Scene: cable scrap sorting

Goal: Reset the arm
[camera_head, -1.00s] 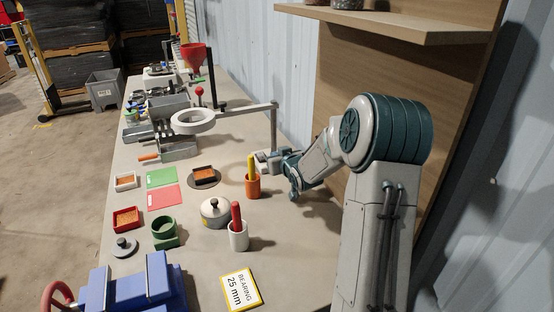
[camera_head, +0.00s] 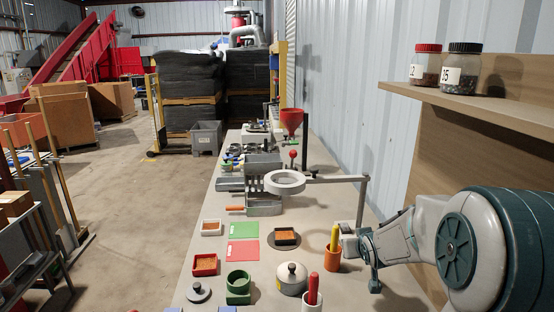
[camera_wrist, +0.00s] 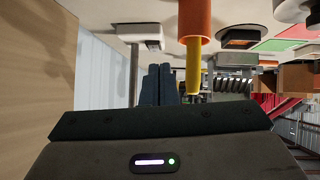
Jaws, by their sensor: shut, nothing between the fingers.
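My gripper (camera_head: 350,247) is at the right of the table in the head view, low, just right of an orange cup (camera_head: 332,259) with a yellow stick (camera_head: 334,237) in it. In the wrist view the picture is upside down; my two dark fingers (camera_wrist: 158,85) lie side by side, shut and empty. The orange cup (camera_wrist: 195,18) and the yellow stick (camera_wrist: 193,80) show just right of them there. I cannot tell whether the gripper touches the cup. My arm reaches in from the right edge of the head view.
The table (camera_head: 235,293) holds a ring-shaped lamp (camera_head: 285,183) on a post, a red funnel (camera_head: 291,120), green and red cards, small trays, a lidded pot (camera_head: 291,277) and a white cup with a red stick (camera_head: 313,288). A shelf (camera_head: 470,110) with two jars hangs at the right.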

